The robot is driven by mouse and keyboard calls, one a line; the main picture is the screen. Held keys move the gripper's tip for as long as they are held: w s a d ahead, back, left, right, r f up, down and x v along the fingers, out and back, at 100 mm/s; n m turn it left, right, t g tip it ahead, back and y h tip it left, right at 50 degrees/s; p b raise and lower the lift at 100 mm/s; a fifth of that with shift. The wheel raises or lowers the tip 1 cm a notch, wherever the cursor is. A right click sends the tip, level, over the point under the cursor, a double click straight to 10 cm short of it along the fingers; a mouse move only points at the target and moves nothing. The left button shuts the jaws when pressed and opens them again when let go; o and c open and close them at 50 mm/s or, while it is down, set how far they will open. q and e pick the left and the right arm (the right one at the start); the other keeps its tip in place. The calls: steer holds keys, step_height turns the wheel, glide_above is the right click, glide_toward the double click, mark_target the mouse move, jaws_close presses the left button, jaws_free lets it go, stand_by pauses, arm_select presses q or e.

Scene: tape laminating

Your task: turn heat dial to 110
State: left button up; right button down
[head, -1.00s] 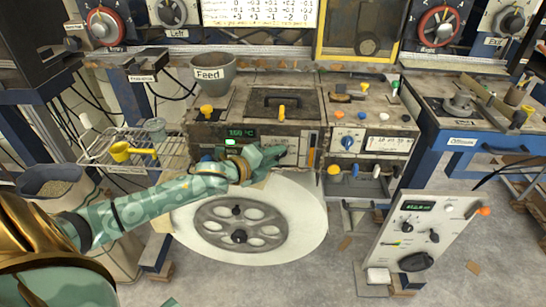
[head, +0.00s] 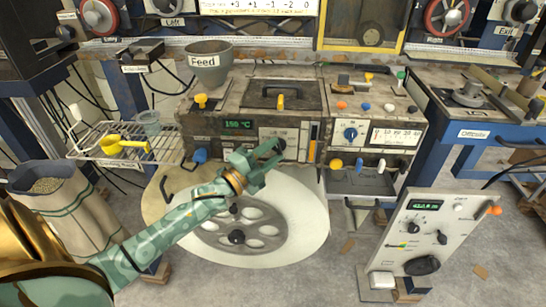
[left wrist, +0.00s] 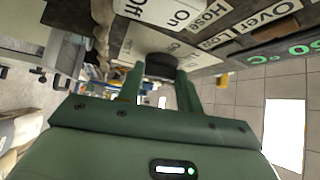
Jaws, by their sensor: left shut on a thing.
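The heat panel has a green display (head: 238,125) that seems to read about 150 °C. My left gripper (head: 272,152) is at the front of this panel, to the lower right of the display. In the left wrist view its two fingers (left wrist: 160,80) are shut on a dark round knob (left wrist: 161,65), in front of pale plates lettered Off, On and Hose. Part of the green display (left wrist: 303,48) shows there at the right edge. The fingers hide most of the knob in the head view, and its pointer cannot be read. My right gripper is not in view.
A large white reel (head: 298,228) lies below the panel, under my left arm. A Feed hopper (head: 209,68) stands above left. A tilted control box (head: 428,240) stands on the floor at right.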

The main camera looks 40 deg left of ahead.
arm_select(q)
steer(key=shift+w+d+f+n+t+y+b, duration=0.1)
steer(key=shift+f+n+t+y+b, duration=0.1)
steer(key=shift+n+t+y+b, duration=1.2)
steer(key=shift+w+d+f+n+t+y+b, duration=0.1)
steer(key=shift+f+n+t+y+b, duration=0.3)
steer(key=shift+n, duration=1.8)
steer(key=shift+d+f+n+t+y+b, duration=0.1)
steer(key=shift+n+t+y+b, duration=1)
steer(key=shift+n, duration=0.7)
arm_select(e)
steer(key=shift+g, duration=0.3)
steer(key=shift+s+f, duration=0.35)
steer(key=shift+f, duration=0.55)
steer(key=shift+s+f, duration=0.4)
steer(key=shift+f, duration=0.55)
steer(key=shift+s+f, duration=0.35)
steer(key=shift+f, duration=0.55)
arm_select(q)
steer(key=shift+r+n+y, duration=0.15)
steer(key=shift+n+y, duration=0.15)
steer(key=o, duration=1)
steer(key=v, duration=1.6)
steer(key=shift+s, duration=0.2)
steer(key=shift+w, duration=0.1)
